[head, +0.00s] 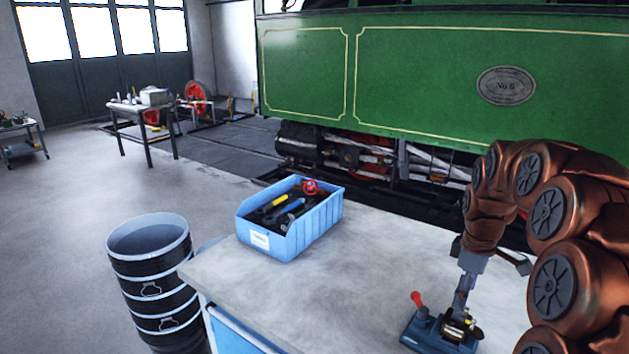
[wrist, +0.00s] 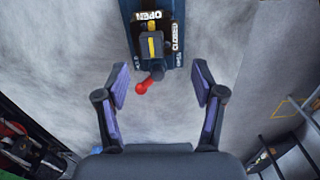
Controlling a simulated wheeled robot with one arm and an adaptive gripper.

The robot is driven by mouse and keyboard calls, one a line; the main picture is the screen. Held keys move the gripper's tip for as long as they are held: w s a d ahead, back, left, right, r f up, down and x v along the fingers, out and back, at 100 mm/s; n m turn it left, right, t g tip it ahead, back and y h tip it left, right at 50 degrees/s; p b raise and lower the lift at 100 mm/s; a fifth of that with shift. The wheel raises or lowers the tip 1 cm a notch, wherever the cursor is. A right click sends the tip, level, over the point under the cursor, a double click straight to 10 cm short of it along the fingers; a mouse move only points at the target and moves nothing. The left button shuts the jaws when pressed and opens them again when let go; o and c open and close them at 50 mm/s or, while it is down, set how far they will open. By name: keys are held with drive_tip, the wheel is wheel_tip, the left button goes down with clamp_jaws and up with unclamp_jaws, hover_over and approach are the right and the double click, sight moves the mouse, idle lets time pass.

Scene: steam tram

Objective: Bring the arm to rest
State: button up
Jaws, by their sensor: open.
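My arm (head: 555,215), with copper-coloured covers, reaches in from the right in the head view and bends down over the workbench. My gripper (wrist: 160,85) is open and empty, with its two purple-padded fingers apart. In the head view my gripper (head: 465,275) points down above a dark blue lever device (head: 425,332). The device also shows in the wrist view (wrist: 178,52), beyond the fingertips, with labels reading OPEN and CLOSED. Its red-knobbed lever (wrist: 145,85) shows between the fingers. Whether a finger touches the device cannot be told.
A blue bin (head: 290,240) of tools stands on the grey workbench (head: 250,290). Stacked black buckets (head: 150,265) stand left of the bench. A green tram (head: 430,75) stands behind it. The floor at left is largely open, with a small table (head: 140,107) farther back.

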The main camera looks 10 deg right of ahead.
drive_tip(key=s+a+r+m, duration=0.2)
drive_tip(key=s+a, duration=0.4)
drive_tip(key=a, duration=0.3)
drive_tip(key=s+a+f+m+g, duration=0.1)
drive_tip(key=s+a+m, duration=0.2)
drive_tip(key=s, duration=0.9)
drive_tip(key=s+a+f+m, duration=0.2)
drive_tip(key=s+a+m, duration=0.2)
drive_tip(key=s+a, duration=0.4)
drive_tip(key=s, duration=0.4)
drive_tip(key=shift+f+g, duration=0.2)
drive_tip(key=shift+g, duration=0.2)
